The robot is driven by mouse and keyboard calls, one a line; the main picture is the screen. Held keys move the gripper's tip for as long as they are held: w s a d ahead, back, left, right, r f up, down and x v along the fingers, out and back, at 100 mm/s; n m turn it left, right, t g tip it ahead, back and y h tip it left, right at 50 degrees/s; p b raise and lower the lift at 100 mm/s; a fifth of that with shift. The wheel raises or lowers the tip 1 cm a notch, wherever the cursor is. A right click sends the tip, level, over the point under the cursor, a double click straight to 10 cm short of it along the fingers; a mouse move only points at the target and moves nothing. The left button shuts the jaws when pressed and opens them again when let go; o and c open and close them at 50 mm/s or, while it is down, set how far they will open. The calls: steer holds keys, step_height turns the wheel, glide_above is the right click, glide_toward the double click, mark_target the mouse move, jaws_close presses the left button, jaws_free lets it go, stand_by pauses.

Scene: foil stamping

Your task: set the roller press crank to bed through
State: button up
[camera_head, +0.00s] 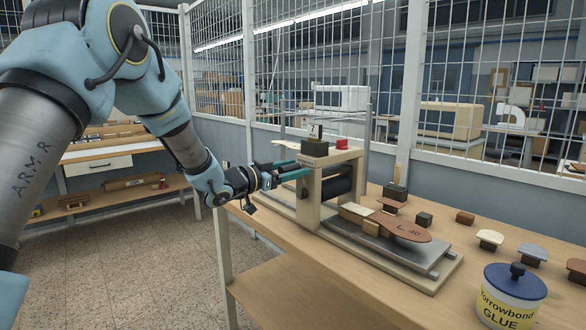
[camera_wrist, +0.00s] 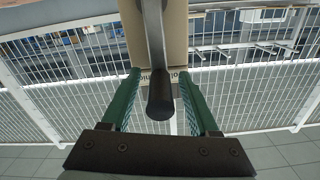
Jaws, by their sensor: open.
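The roller press has a pale frame (camera_head: 306,200), a black roller (camera_head: 337,183) and a grey metal bed (camera_head: 430,257). A brown leather piece marked L 40 (camera_head: 402,230) lies on the bed. My gripper (camera_head: 292,171) is at the left side of the press, and its green fingers are open. In the wrist view, the crank's grey arm (camera_wrist: 153,40) comes down from the top and ends in a black handle (camera_wrist: 160,100). The handle stands between the open fingers, with a gap visible on both sides. The crank is not clearly visible in the head view.
A glue tub (camera_head: 512,300) stands at the front right of the wooden bench (camera_head: 490,265). Several small stamps and blocks, including a dark block (camera_head: 424,219), stand right of the press. A white mesh fence (camera_head: 500,130) runs behind the bench. Tiled floor lies open at left.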

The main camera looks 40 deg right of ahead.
steer(key=shift+c, duration=0.4)
jaws_close()
stand_by(0.9)
